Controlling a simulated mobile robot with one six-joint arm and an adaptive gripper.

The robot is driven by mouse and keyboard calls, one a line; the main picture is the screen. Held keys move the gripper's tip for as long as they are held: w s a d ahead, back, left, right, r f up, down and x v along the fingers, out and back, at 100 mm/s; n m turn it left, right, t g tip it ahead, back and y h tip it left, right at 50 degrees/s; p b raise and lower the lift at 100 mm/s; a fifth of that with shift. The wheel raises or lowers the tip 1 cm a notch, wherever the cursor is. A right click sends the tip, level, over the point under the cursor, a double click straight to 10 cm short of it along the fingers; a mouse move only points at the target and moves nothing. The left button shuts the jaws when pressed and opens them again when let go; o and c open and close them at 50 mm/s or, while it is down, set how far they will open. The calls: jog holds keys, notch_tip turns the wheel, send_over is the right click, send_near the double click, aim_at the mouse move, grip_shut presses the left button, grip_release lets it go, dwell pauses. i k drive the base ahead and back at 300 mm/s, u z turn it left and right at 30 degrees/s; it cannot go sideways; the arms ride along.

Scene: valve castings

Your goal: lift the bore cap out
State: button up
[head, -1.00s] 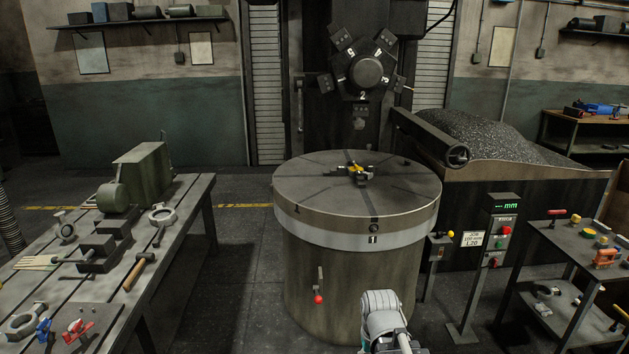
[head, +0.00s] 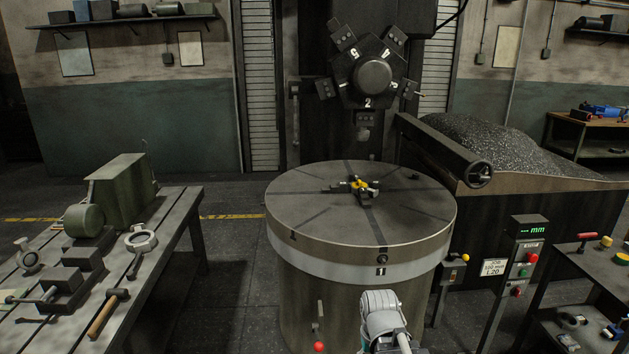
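A small yellow piece (head: 359,184), perhaps the bore cap, sits among dark metal parts (head: 368,192) at the middle of the round machine table (head: 310,215). It is too small to tell whether it lies in a bore. My arm shows at the bottom centre, in front of the round table and well short of the yellow piece. My gripper's fingers cannot be made out.
A workbench (head: 150,268) with a hammer (head: 107,312) and castings stands on the left. A control post (head: 522,255) and a tool cart (head: 600,262) stand on the right. A turret (head: 372,78) hangs behind the round table. Dark floor is clear between bench and table.

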aim_at(356, 183)
jog(key=i, duration=1.3)
jog(key=u, duration=0.05)
